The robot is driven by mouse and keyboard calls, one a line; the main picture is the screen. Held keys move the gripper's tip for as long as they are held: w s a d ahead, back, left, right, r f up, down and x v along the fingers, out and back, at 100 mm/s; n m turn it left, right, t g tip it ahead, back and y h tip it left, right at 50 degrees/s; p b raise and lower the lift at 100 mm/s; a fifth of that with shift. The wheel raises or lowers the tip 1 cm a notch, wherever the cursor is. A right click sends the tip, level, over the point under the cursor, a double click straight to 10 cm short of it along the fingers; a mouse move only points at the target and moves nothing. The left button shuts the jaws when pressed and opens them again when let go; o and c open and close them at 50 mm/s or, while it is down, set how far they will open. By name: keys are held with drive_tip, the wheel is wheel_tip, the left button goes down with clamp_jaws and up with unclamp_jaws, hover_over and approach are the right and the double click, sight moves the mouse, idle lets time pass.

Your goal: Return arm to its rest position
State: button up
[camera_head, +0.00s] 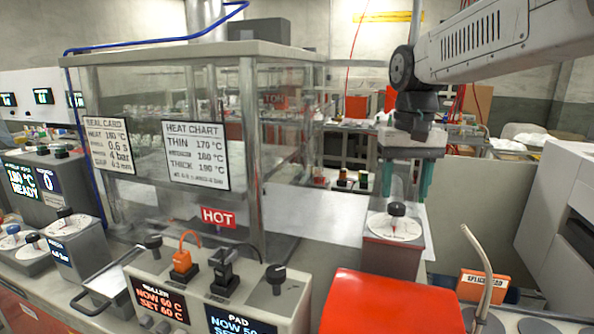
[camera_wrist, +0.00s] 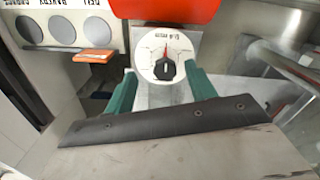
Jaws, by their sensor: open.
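My gripper (camera_head: 407,182) hangs from my arm at the right of the head view, pointing down, with green fingers. Its fingers are spread apart, one on each side of a dial knob (camera_head: 396,209) in the picture, with nothing seen held between them. The knob is black on a round white dial plate (camera_head: 385,228) on top of a reddish-grey box (camera_head: 392,255). In the wrist view the gripper (camera_wrist: 163,78) is open, and the knob (camera_wrist: 164,69) shows between and beyond the fingertips. I cannot tell whether the fingers touch the box.
A glass-walled cabinet (camera_head: 245,130) with a HOT sign (camera_head: 219,217) stands at the left. A control box (camera_head: 215,293) with displays and a red cover (camera_head: 392,303) are in front. A curved grey lever (camera_head: 484,265) rises at the right. A white machine (camera_head: 560,215) stands far right.

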drive_tip(key=s+d+f, duration=0.1)
drive_tip(key=s+f, duration=0.3)
drive_tip(key=s, duration=0.9)
drive_tip(key=s+d+f+n+t, duration=0.1)
drive_tip(key=s+f, duration=0.4)
drive_tip(key=s, duration=0.7)
drive_tip(key=shift+s+d+f+t, duration=0.25)
drive_tip(key=shift+s+d+t, duration=0.05)
drive_tip(key=shift+s, duration=0.1)
